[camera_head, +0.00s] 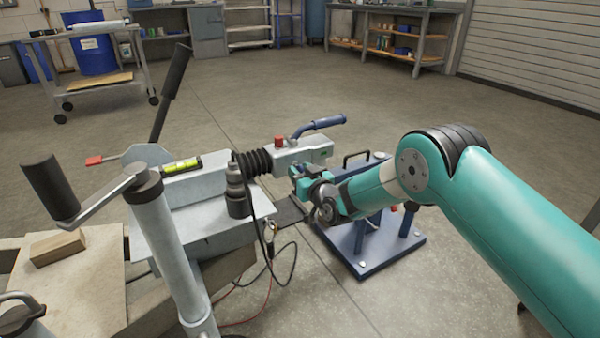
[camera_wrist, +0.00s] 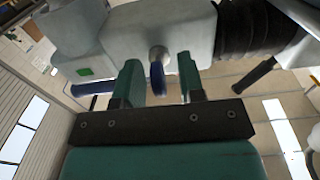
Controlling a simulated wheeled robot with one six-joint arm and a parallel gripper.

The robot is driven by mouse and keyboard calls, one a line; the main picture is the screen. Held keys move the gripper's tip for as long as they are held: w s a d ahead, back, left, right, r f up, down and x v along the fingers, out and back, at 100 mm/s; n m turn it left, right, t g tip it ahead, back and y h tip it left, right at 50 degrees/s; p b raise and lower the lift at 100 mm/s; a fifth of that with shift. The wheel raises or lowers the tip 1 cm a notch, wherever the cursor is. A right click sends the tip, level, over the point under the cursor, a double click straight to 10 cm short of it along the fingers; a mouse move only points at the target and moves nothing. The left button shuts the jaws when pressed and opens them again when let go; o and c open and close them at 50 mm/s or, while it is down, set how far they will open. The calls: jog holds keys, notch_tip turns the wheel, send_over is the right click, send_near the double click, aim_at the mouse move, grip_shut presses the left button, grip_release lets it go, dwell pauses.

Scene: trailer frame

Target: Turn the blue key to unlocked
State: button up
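The blue key (camera_wrist: 158,78) shows edge-on in the wrist view, below a round metal lock barrel (camera_wrist: 158,54) on the grey coupling head (camera_wrist: 150,32). My gripper (camera_wrist: 158,65) has its two teal fingers apart, one on each side of the key. Gaps show between the key and both fingers, so it is not clamped. In the head view, my gripper (camera_head: 303,180) is at the near side of the coupling head (camera_head: 305,151), and the key is hidden there. I cannot tell the lock's state.
A blue coupling handle (camera_head: 322,124) and red button (camera_head: 279,141) sit on top of the head. A black bellows (camera_head: 252,163) joins it to the frame. A blue stand (camera_head: 365,245) is below my wrist. Cables (camera_head: 290,262) hang left. Open floor lies behind.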

jog(key=b+v, duration=0.8)
jog(key=v, duration=0.9)
jog(key=shift+s+d, duration=0.2)
